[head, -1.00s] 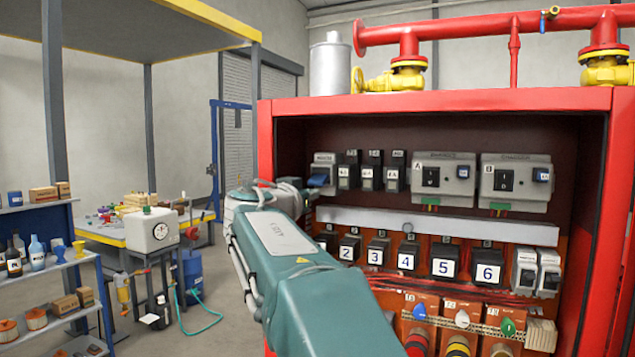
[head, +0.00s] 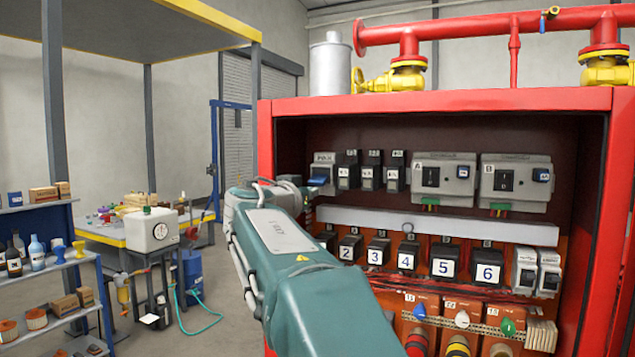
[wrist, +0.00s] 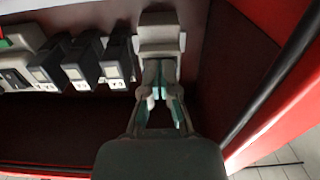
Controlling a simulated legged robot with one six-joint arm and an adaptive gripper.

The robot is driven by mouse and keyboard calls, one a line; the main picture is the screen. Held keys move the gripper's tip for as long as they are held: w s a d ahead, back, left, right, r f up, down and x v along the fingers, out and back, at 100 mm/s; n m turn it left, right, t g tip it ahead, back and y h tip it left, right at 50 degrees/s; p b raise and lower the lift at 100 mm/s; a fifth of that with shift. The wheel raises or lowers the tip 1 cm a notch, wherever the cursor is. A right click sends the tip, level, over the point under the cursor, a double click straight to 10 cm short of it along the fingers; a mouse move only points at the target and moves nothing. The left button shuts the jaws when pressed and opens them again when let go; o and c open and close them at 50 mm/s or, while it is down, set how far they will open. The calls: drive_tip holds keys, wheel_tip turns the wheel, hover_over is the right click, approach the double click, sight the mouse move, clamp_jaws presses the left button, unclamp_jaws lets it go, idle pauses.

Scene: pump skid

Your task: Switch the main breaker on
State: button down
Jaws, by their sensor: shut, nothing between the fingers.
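The main breaker, a grey unit (head: 323,160) with a blue lever (head: 318,180), is at the top left inside the red cabinet. In the wrist view its pale housing (wrist: 161,30) is at the top centre. My gripper (wrist: 158,66) is shut and empty, with its fingertips right at the lower edge of this housing. I cannot tell whether they touch it. In the head view my own arm hides most of the gripper.
Several small dark breakers (head: 369,172) stand right beside the main breaker. Two larger grey switch boxes (head: 443,179) are farther right. A pale horizontal duct (head: 440,225) runs below. The red cabinet side wall (wrist: 270,30) is close to the gripper in the wrist view.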

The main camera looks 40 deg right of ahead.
drive_tip(key=shift+r, duration=0.55)
drive_tip(key=shift+r, duration=0.3)
drive_tip(key=shift+r, duration=0.65)
approach(320, 175)
drive_tip(key=shift+s+a+f, duration=0.15)
drive_tip(key=shift+s+a, duration=0.05)
drive_tip(key=shift+a, duration=0.25)
drive_tip(key=shift+s+a+f, duration=0.15)
drive_tip(key=shift+a+f, duration=0.05)
drive_tip(key=shift+a, duration=0.2)
idle(0.5)
